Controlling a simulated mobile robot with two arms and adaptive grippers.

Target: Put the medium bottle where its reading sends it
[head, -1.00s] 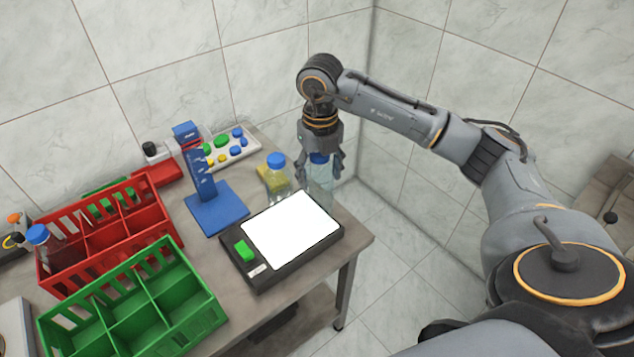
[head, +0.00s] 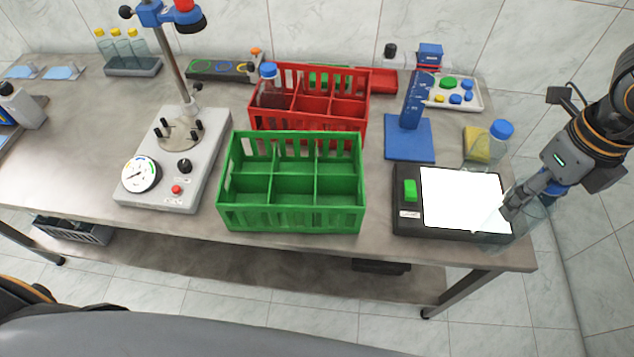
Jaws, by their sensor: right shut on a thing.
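My right gripper (head: 520,200) is shut on a clear bottle (head: 490,220) at the right edge of the white lit panel (head: 465,198). The bottle is see-through and partly hidden by the gripper, so I cannot tell whether it touches the panel. Another clear bottle with a blue cap (head: 501,130) stands behind the panel. A third blue-capped bottle (head: 269,72) stands in the back left of the red crate (head: 335,122). The green crate (head: 290,218) in front looks empty. My left gripper is not in view.
A blue stand (head: 408,150) stands left of the panel's back. A grey machine with a dial (head: 165,190) is left of the green crate.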

